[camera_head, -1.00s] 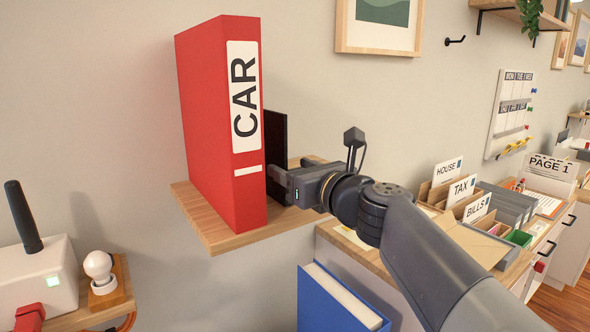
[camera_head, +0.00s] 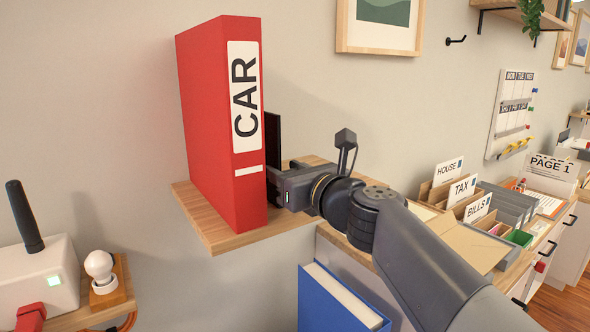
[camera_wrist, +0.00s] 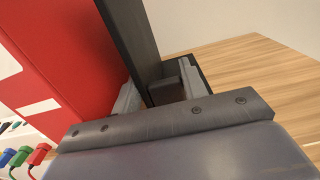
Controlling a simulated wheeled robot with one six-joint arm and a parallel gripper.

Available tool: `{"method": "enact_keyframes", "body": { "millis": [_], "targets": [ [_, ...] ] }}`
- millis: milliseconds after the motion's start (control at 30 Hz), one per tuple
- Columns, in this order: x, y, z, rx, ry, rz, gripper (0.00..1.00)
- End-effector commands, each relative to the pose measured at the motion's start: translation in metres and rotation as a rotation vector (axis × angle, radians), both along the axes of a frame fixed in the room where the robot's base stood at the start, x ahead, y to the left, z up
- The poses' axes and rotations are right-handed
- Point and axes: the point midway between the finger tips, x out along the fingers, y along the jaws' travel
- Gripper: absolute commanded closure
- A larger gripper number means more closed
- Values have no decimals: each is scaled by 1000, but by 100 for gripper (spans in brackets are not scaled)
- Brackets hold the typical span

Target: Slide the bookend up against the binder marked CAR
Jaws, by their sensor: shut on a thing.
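The red binder marked CAR (camera_head: 222,130) stands upright on a small wooden wall shelf. The black bookend (camera_head: 274,137) stands upright just to its right, partly hidden by the binder and my gripper. My gripper (camera_head: 277,190) reaches in from the right, low at the bookend, and is shut on it. In the wrist view, the dark bookend plate (camera_wrist: 131,40) rises between the fingers, close beside the red binder (camera_wrist: 70,50). I cannot tell whether the two touch.
The shelf (camera_head: 235,236) has bare wood at its front and right. A blue binder (camera_head: 338,300) stands below it. A white box with an antenna (camera_head: 42,275) and a bulb (camera_head: 99,266) are at lower left. Card files (camera_head: 462,190) stand on the counter at right.

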Motion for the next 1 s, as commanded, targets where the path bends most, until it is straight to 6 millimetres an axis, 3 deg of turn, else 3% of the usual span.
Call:
{"method": "enact_keyframes", "body": {
  "millis": [333,367,500,833,1000],
  "targets": [
    [-5,7,0,-1,0,-1,100],
    [-5,7,0,-1,0,-1,58],
    [-5,7,0,-1,0,-1,46],
    [-8,5,0,-1,-1,-1,45],
    [-23,-6,1,0,-1,-4,45]
  ]
}}
